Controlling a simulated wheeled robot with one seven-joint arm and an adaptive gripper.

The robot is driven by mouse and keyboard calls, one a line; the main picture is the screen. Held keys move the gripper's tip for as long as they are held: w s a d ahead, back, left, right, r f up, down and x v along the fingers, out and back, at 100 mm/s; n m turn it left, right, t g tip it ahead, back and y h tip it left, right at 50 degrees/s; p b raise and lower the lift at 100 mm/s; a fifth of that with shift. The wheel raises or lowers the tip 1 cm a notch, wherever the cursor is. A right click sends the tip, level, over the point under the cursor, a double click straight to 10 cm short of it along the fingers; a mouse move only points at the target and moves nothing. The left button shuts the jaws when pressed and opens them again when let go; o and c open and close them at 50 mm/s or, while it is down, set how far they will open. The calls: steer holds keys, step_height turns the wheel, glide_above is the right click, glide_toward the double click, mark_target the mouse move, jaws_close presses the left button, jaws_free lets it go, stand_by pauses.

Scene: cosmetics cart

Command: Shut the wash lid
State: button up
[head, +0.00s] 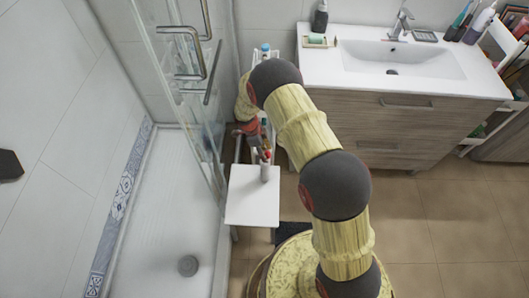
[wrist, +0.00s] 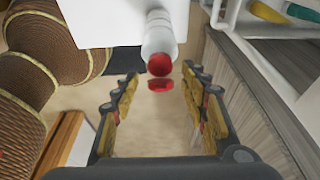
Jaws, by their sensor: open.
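The wash is a white bottle (wrist: 158,38) with a red top (wrist: 159,65), standing on a small white table (head: 251,201). Its red lid (wrist: 160,85) shows as a separate red piece beside the top, apparently swung open; the hinge cannot be made out. In the head view the bottle (head: 265,173) stands near the table's back right, its top partly hidden by my gripper. My gripper (wrist: 163,79) is open, its fingers on either side of the lid in the wrist view. I cannot tell how far they are from it, and nothing is held.
A glass shower door (head: 185,100) with metal handles stands close to the left of the table. A white cart (head: 241,63) with bottles is behind my arm. The wooden vanity (head: 400,125) with a sink is to the right. Floor (head: 430,215) at right is clear.

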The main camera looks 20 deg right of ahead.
steer(key=s+v, duration=0.1)
steer(key=v, duration=1.1)
steer(key=shift+w, duration=0.45)
